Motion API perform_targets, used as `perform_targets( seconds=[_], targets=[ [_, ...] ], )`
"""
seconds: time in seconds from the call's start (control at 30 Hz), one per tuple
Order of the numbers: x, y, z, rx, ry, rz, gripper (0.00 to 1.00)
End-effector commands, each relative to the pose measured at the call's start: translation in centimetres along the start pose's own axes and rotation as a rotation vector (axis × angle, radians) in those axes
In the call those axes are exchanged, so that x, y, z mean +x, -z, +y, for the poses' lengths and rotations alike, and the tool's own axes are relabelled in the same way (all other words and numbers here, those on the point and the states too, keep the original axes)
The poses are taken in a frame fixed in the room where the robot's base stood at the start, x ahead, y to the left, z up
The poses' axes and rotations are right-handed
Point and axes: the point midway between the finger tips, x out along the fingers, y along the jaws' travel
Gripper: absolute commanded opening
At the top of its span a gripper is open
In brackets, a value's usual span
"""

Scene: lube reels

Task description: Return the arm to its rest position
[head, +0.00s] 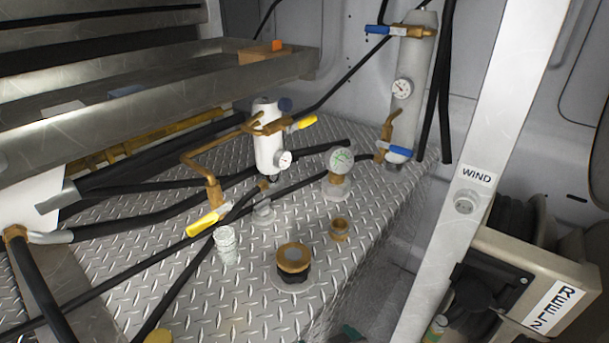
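My arm and gripper do not show in the head view, so I cannot see the arm's pose or whether the gripper is open or shut.
A diamond-plate deck (190,285) carries a white cylinder (269,140) with a gauge, yellow-handled valves, black hoses and a brass-topped cap (293,258). A pale post (480,165) marked WIND and a REEL 2 panel (545,285) stand at right. A metal shelf (170,90) is upper left.

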Motion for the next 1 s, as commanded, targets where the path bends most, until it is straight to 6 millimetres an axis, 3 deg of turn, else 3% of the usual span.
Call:
perform_targets(
  seconds=[0.17,0.3,0.5,0.6,0.7,1.0],
  targets=[
    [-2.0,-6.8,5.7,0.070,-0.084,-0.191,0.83],
    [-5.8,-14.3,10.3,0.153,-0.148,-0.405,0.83],
    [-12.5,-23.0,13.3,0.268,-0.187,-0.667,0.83],
    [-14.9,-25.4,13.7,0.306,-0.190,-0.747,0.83],
    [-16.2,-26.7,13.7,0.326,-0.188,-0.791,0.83],
    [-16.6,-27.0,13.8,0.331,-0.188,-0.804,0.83]
  ],
)
